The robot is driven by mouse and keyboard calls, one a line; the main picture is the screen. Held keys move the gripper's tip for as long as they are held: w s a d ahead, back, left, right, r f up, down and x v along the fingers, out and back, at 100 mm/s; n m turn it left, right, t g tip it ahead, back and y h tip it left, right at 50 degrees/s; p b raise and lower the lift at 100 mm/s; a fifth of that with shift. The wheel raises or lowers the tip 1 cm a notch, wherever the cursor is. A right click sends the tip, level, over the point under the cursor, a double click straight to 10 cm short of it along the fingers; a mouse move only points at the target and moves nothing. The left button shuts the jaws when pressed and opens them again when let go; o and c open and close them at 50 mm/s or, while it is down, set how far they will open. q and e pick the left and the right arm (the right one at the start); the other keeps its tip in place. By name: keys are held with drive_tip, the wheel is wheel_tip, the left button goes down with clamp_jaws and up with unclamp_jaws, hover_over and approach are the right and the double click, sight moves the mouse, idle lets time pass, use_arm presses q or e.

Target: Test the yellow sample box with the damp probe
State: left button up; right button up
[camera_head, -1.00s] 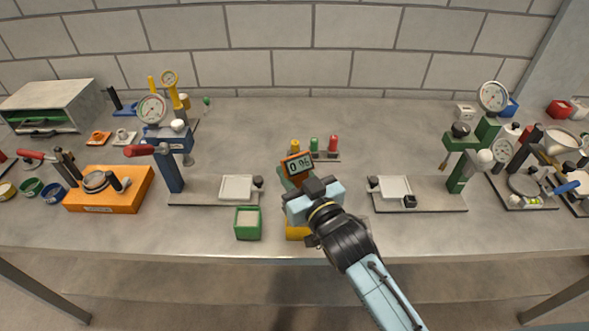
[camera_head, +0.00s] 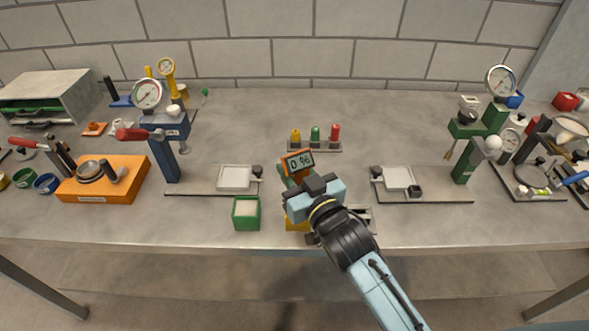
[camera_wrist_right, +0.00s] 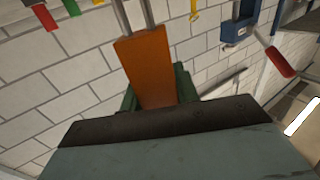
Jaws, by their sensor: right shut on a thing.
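My right gripper (camera_head: 308,192) is shut on the damp probe (camera_head: 299,163), which has an orange body and a small display that reads 0 %. In the right wrist view the probe's orange body (camera_wrist_right: 150,68) stands out beyond the gripper, with grey prongs at its far end and a green part behind it. The yellow sample box (camera_head: 296,224) sits near the bench's front edge, mostly hidden under my right gripper. Whether the probe touches it cannot be seen. My left gripper is out of view.
A green box (camera_head: 247,213) with pale contents stands just left of the yellow one. Presses with dials (camera_head: 148,94) and (camera_head: 501,81) stand on either side. A rack with yellow, green and red pieces (camera_head: 315,147) is behind. Bench between is clear.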

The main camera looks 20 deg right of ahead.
sight(294, 160)
drive_tip(key=shift+f, duration=0.15)
wheel_tip(294, 160, down, 4)
drive_tip(key=shift+r+b, duration=0.2)
drive_tip(key=shift+b, duration=0.9)
drive_tip(key=shift+r, duration=0.1)
idle(2.2)
wheel_tip(294, 160, up, 7)
drive_tip(key=p, duration=0.7)
drive_tip(key=shift+p, duration=0.35)
